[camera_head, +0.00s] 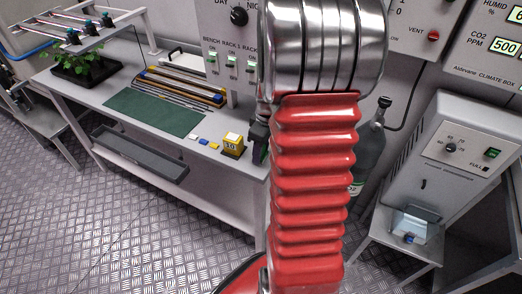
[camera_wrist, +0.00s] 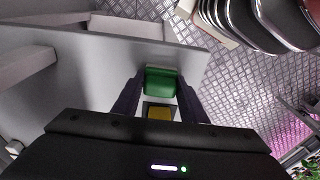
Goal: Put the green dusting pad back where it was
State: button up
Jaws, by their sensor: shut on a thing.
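In the wrist view, my gripper (camera_wrist: 160,88) is shut on the green dusting pad (camera_wrist: 161,82), which shows between the two dark fingertips. A yellow square with a dark border (camera_wrist: 160,113) lies behind the pad, between the fingers; I cannot tell if it is part of the pad. The pad is over or close to the grey bench top (camera_wrist: 85,70), near its edge; I cannot tell whether it touches. In the head view, my red arm covers most of the gripper (camera_head: 259,138), at the bench's right end.
A gas bottle (camera_head: 368,148) and grey machine (camera_head: 463,150) stand to the right.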

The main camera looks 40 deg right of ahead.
jog(key=o, duration=1)
notch_tip(320, 180, up, 12)
jog(key=s, duration=0.1)
jog(key=shift+s+d, duration=0.2)
jog(key=shift+f, duration=0.1)
dwell(0.3)
jog(key=s+a+r+m+t, duration=0.1)
jog(key=a+r, duration=0.2)
jog(key=a, duration=0.5)
jog(key=a+r+m+t, duration=0.1)
jog(key=a+r, duration=0.3)
jog(key=a, duration=0.3)
jog(key=s+a+m+t, duration=0.1)
jog(key=s+a, duration=0.3)
jog(key=a, duration=0.2)
jog(key=s+a+r+m+t, duration=0.1)
jog(key=s+a, duration=0.2)
jog(key=a, duration=0.4)
jog(key=shift+s+r, duration=0.2)
jog(key=shift+s, duration=0.2)
